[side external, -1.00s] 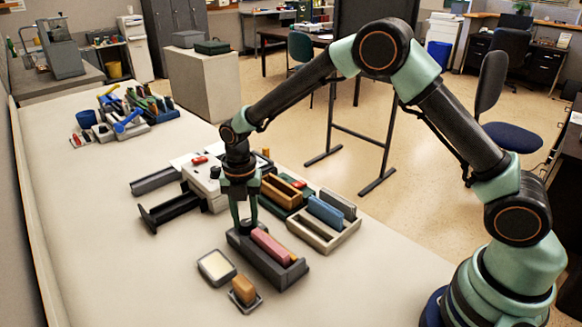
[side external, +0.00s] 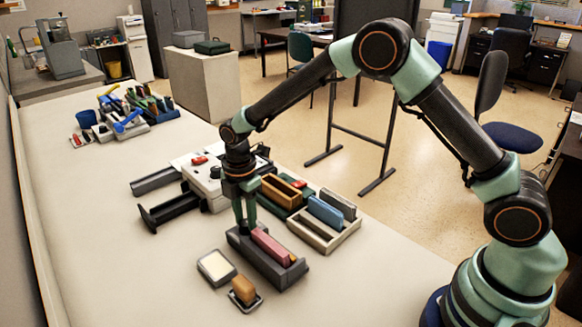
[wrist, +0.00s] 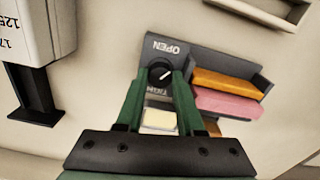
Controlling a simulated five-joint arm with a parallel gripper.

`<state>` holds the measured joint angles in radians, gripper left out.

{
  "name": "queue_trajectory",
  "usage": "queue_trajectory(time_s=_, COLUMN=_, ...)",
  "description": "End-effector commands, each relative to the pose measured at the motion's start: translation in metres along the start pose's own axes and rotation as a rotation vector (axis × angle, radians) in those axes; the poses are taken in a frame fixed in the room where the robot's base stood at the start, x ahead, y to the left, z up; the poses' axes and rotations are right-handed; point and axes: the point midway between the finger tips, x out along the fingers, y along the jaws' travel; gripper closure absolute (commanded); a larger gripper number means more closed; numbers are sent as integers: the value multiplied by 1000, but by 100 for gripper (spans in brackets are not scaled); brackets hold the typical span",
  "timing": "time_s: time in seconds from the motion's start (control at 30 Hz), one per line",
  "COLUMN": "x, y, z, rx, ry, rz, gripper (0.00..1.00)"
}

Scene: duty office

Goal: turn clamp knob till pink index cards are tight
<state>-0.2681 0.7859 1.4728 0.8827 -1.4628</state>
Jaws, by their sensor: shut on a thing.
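The pink index cards (side external: 270,247) stand in a dark grey clamp tray (side external: 265,268) on the table. In the wrist view the pink cards (wrist: 228,104) lie beside an orange block (wrist: 225,82) in the same tray. The black clamp knob (wrist: 160,73), with a white pointer line, is at the tray's end next to the word OPEN. My gripper (wrist: 160,82) is shut on the knob, its green fingers on either side of it.
A white pad in a tray (side external: 216,267) and an orange block on a small dark dish (side external: 243,290) sit close in front. A cream tray with blue cards (side external: 325,213) is to the right, and a white box (side external: 205,175) stands behind. The near table is clear.

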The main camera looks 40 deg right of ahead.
Motion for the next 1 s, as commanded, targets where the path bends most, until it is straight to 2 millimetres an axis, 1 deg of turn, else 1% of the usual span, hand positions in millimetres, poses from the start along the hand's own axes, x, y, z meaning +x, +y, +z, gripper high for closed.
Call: queue_trajectory(time_s=1.0, x=-2, y=0, z=1, rx=966, ry=-1, rz=-2, gripper=100)
